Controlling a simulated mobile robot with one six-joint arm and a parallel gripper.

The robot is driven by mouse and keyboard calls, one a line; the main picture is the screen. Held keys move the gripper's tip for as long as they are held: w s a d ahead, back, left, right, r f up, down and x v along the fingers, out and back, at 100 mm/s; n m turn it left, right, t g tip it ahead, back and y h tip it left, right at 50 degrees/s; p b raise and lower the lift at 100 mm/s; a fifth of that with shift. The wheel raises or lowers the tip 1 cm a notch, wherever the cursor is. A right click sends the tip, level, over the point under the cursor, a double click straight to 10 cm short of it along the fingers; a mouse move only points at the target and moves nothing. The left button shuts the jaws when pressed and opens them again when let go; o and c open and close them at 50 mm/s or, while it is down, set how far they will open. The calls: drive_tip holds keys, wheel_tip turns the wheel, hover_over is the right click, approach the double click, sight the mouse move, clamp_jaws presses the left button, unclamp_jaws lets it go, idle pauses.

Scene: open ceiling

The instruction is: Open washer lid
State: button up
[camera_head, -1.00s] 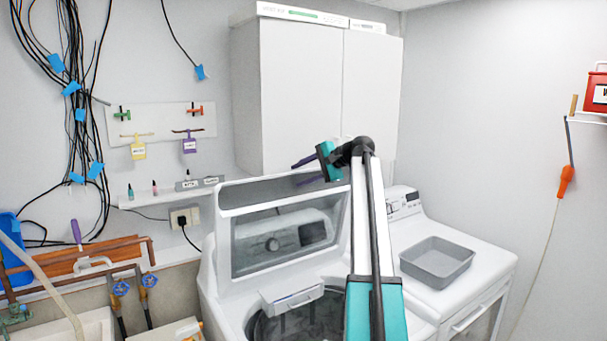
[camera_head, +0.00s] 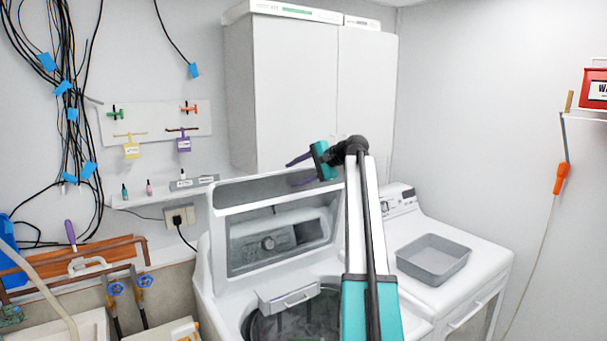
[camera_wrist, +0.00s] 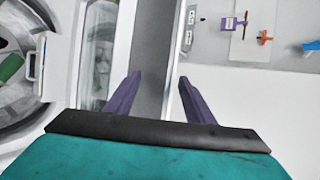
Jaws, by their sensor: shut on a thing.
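The washer lid (camera_head: 262,194) has a grey frame and a window, and stands raised and tilted up above the white top-loading washer (camera_head: 207,285). The washer's drum opening (camera_head: 310,318) is uncovered, partly hidden by my arm. My gripper (camera_head: 291,173) is at the lid's upper edge, near its right end. In the wrist view, my gripper's purple fingers (camera_wrist: 160,80) lie on either side of the lid's edge (camera_wrist: 155,50), shut on it. The drum opening (camera_wrist: 40,95) shows at left there, with something green inside.
A white wall cabinet (camera_head: 280,100) hangs close above and behind the lid. A dryer (camera_head: 480,310) with a grey bin (camera_head: 433,260) on top stands to the right. A small shelf (camera_head: 160,196) with little bottles and a pegboard (camera_head: 155,125) are at left.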

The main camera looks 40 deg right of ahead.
drive_tip(key=shift+a, duration=0.1)
drive_tip(key=b+v, duration=0.5)
drive_tip(key=v, duration=0.9)
drive_tip(key=shift+w, duration=0.1)
